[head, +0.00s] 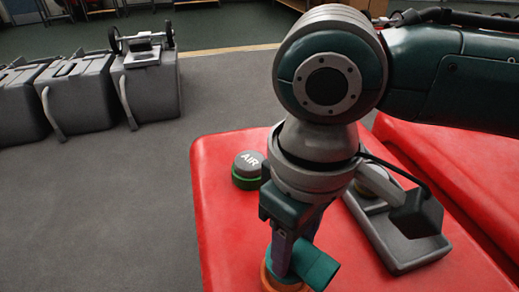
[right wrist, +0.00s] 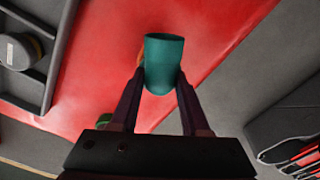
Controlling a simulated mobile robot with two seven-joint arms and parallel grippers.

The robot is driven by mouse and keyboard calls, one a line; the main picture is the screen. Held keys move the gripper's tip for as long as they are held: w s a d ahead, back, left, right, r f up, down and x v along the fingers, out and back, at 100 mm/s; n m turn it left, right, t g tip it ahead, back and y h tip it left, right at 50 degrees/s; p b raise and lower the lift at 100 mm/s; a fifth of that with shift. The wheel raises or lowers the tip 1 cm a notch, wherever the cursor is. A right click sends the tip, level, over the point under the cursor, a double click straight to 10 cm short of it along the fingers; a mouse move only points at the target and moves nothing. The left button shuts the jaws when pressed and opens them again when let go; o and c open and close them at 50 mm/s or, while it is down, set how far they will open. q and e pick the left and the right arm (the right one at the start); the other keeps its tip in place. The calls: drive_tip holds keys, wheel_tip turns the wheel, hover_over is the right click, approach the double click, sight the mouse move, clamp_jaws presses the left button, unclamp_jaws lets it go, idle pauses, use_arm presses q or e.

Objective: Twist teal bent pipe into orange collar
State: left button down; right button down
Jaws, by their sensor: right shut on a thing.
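The teal bent pipe (head: 318,270) is near the bottom of the head view, over the red surface, with its open bent end pointing right and down. My right gripper (head: 290,248) points down and is shut on the pipe. In the right wrist view the pipe (right wrist: 164,62) sits between the two fingertips (right wrist: 160,80). The orange collar (head: 268,279) shows at the pipe's lower end, partly cut off by the frame edge. A sliver of orange (right wrist: 140,58) shows behind the pipe in the wrist view. I cannot tell how deep the pipe sits in the collar. My left gripper is out of view.
A grey AIR cap with a green ring (head: 247,170) stands on the red surface (head: 222,215), left of my arm.

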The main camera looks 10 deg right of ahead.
drive_tip(key=shift+f, duration=0.3)
idle(0.4)
drive_tip(key=shift+f, duration=0.25)
drive_tip(key=shift+f, duration=0.15)
idle(0.3)
drive_tip(key=shift+f, duration=0.25)
drive_tip(key=shift+f+p, duration=0.35)
idle(0.8)
idle(0.4)
